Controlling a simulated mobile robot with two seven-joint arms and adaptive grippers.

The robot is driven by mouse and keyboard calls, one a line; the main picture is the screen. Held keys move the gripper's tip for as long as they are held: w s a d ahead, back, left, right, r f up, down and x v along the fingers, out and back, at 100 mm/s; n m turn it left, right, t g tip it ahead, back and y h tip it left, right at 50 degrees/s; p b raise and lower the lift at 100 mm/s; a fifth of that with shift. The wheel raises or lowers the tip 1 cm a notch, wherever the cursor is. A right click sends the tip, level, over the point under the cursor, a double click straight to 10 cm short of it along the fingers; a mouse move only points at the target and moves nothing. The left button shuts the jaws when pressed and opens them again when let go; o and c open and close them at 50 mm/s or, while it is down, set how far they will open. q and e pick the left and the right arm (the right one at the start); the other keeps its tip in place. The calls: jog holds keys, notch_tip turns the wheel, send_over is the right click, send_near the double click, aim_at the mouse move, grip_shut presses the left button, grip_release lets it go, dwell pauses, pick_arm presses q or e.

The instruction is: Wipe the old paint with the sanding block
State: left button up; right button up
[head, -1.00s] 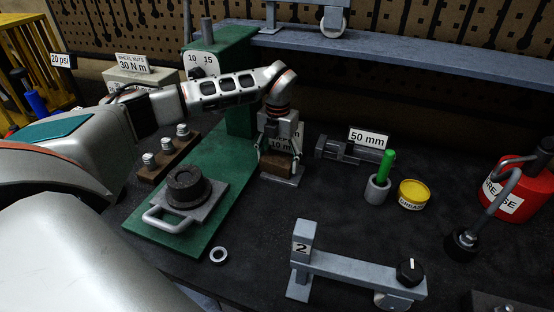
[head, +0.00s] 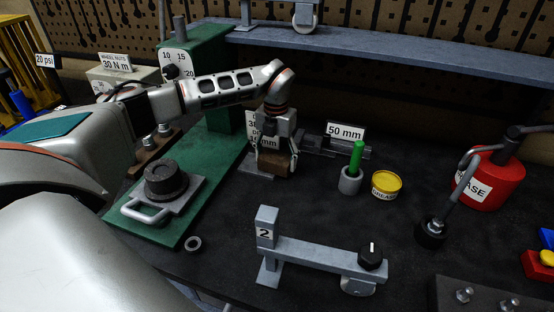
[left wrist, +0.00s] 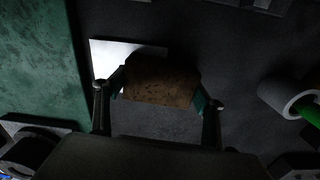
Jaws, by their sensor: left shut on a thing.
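The sanding block looks like a small brown block (head: 273,163); it also shows in the left wrist view (left wrist: 160,80). My left gripper (head: 276,160) is shut on it, with a finger at each end of the block (left wrist: 158,92). The block is low over the right part of a flat grey plate (head: 256,165) on the bench. Whether it touches the plate is hard to tell. I cannot make out the old paint clearly; the gripper and block hide part of the plate. My right gripper is not in view.
A partly hidden white label (head: 254,121) stands behind the gripper. A green press base (head: 205,180) lies left, a vice-like tool (head: 312,144) behind right. A grey cup (head: 349,181) and yellow tin (head: 386,185) stand right, a grey bracket (head: 310,255) in front. Dark bench between is clear.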

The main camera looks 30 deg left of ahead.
pick_arm(q)
notch_tip(320, 180, up, 2)
jog(key=shift+w+r, duration=0.1)
jog(key=shift+w, duration=0.05)
jog(key=shift+s+a+r, duration=0.2)
jog(key=shift+r, duration=2.6)
jog(key=shift+d+r, duration=0.1)
jog(key=shift+r, duration=0.05)
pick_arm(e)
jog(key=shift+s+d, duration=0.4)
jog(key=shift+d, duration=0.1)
